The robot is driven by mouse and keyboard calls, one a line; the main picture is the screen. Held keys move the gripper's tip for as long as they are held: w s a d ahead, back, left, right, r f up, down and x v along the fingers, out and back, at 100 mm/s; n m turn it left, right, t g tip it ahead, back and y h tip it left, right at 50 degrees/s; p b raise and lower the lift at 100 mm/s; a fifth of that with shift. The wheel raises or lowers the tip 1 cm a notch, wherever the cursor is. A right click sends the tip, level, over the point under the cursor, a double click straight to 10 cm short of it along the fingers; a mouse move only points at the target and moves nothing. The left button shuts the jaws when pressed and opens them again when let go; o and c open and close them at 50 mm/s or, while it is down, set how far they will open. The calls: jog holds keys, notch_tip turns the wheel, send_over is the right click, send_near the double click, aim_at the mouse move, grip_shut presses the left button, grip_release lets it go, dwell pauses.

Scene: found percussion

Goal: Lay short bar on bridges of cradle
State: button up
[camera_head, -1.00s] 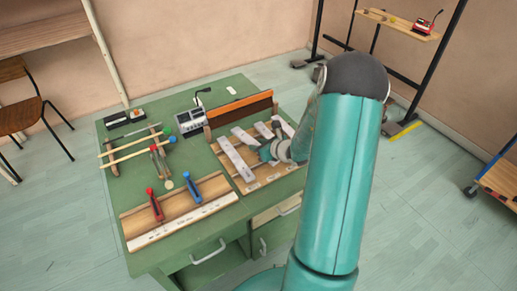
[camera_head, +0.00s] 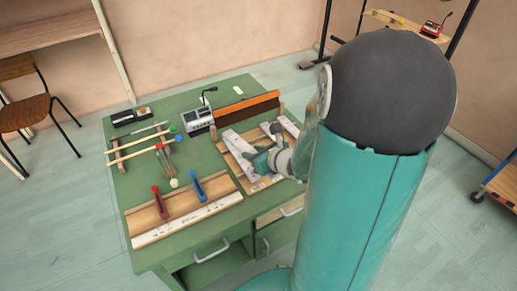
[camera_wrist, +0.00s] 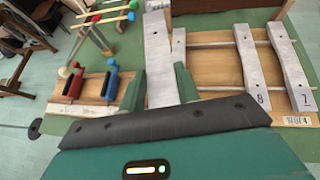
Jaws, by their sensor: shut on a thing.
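My gripper (camera_wrist: 160,88) is shut on a pale grey bar (camera_wrist: 158,45), taken to be the short bar, which stands out lengthwise between the green fingers. The gripper (camera_head: 259,160) also shows over the cradle in the head view, partly hidden by my arm. The wooden cradle (camera_wrist: 222,72) has two thin rail-like bridges (camera_wrist: 215,45) running across it. A bar beside the held one (camera_wrist: 179,42) and bars marked 8 (camera_wrist: 250,65) and 7 (camera_wrist: 288,65) lie across them. A gap of bare cradle shows between the 8 bar and the bar left of it. Contact between held bar and cradle cannot be told.
A wooden tray (camera_head: 215,190) with red (camera_head: 160,203) and blue (camera_head: 198,186) handled tools lies front left. Mallets (camera_head: 140,153) rest on a rack. A grey device (camera_head: 198,120) and a brown board (camera_head: 246,108) stand behind.

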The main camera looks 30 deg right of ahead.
jog(key=shift+d, duration=0.1)
jog(key=w+d+f, duration=0.8)
jog(key=d, duration=0.1)
jog(key=shift+w+f, duration=0.2)
jog(key=shift+w, duration=0.2)
jog(key=shift+w+d+f, duration=0.25)
jog(key=shift+d+f, duration=0.05)
jog(key=shift+f, duration=0.15)
jog(key=shift+w+d+f, duration=0.1)
jog(key=shift+f, duration=0.55)
jog(key=shift+w+d+f, duration=0.1)
jog(key=shift+f, duration=0.9)
jog(key=o, duration=1.1)
jog(key=shift+f, duration=0.15)
